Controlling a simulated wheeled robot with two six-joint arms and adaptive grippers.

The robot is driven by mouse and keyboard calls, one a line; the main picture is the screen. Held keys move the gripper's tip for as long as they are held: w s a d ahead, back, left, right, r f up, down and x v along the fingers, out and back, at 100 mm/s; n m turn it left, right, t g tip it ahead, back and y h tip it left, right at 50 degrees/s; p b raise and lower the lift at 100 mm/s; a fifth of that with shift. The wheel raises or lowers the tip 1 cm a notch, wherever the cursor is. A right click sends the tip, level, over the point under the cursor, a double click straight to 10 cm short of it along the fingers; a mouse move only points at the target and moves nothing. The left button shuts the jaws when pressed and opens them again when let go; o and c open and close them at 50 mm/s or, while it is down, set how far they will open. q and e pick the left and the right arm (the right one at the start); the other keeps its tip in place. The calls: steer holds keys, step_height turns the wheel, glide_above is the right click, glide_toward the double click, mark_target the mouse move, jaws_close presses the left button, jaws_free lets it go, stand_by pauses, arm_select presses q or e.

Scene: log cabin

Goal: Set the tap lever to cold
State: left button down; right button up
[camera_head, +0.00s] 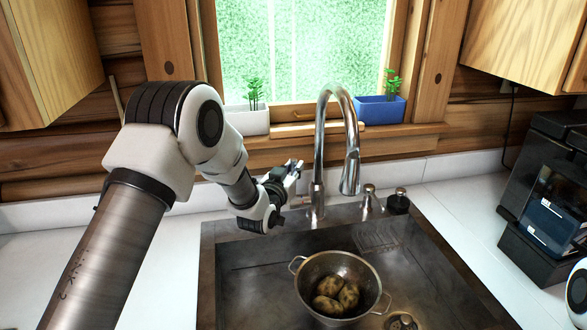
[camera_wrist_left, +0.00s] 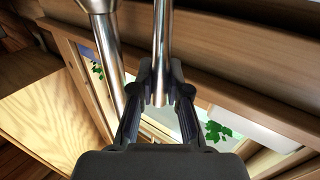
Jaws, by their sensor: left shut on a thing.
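The silver tap (camera_head: 318,150) stands behind the sink with its spout arched forward. Its thin metal lever (camera_wrist_left: 160,40) runs between the fingers of my left gripper (camera_head: 294,170) in the left wrist view, with its end near the finger bases. The tap's thicker pipe (camera_wrist_left: 106,60) is to its left there. My left gripper, also seen in the wrist view (camera_wrist_left: 161,72), is shut on the lever, just left of the tap body. In the head view the gripper hides most of the lever. My right gripper is not in view.
The dark sink (camera_head: 240,285) holds a metal colander (camera_head: 376,285) with potatoes. White (camera_head: 250,121) and blue (camera_head: 380,110) planters line the sill. A black appliance (camera_head: 548,200) is at right.

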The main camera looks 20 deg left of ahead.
arm_select(q)
steer(key=s+m+t+b, duration=0.1)
steer(key=b, duration=0.2)
steer(key=s+d+m+t+b, duration=0.1)
steer(key=b, duration=0.3)
steer(key=s+d+m+t+b, duration=0.1)
steer(key=b, duration=0.2)
steer(key=shift+s+d+f+t+h, duration=0.2)
steer(key=shift+f+t+h, duration=0.1)
steer(key=shift+f+h, duration=0.1)
steer(key=c, duration=1.1)
jaws_free()
steer(key=shift+c, duration=0.2)
steer(key=shift+f, duration=0.1)
steer(key=v, duration=1.2)
